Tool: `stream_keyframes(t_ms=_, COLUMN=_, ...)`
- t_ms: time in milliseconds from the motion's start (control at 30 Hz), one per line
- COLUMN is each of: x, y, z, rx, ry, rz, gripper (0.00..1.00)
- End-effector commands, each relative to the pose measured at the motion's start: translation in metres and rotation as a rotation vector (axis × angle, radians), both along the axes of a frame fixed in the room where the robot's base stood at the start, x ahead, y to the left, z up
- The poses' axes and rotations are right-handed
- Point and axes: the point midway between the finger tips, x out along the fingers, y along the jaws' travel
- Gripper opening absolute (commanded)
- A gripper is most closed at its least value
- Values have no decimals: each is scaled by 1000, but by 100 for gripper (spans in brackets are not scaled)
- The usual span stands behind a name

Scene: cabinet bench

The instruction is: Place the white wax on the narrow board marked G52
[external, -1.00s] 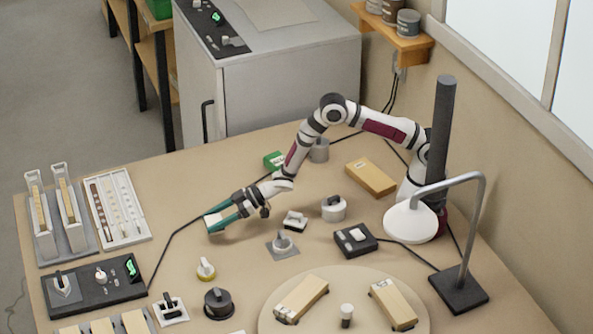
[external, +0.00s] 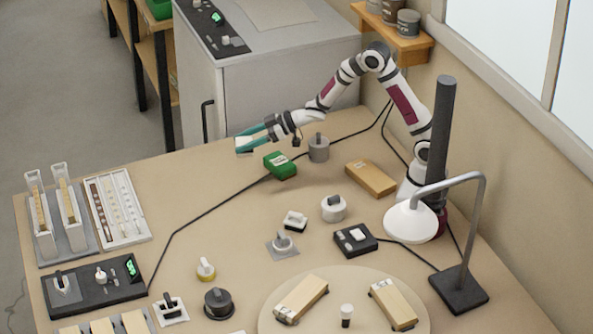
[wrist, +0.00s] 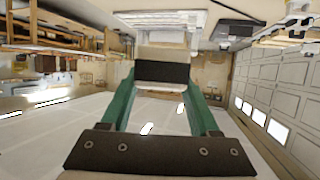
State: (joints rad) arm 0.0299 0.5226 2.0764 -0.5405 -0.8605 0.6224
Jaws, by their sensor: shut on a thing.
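My gripper (external: 252,141) has green fingers and is shut on a pale block, which looks like the white wax (external: 243,148). In the wrist view the white wax (wrist: 163,53) shows between the fingertips, with a dark band across its near side. It is held up clear of the bench, near the back edge. Narrow wooden boards lie on a round mat at the front, one on the left (external: 302,297) and one on the right (external: 394,304). More board ends (external: 135,321) show at the bottom left. I cannot read G52 on any of them.
A green box (external: 281,166) and a grey cylinder (external: 319,148) stand near my gripper. A lamp (external: 460,240) stands at the right. A dark control panel (external: 95,287) and a white tray (external: 119,206) are at the left. A cable crosses the bench; the left middle is clear.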

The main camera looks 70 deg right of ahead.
Motion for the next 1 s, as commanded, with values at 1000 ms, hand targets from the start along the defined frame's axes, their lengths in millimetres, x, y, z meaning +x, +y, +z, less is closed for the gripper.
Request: stream_keyframes(t_ms=1000, x=-68, y=-139, z=59, rx=-7, ry=8, rz=-776, gripper=4)
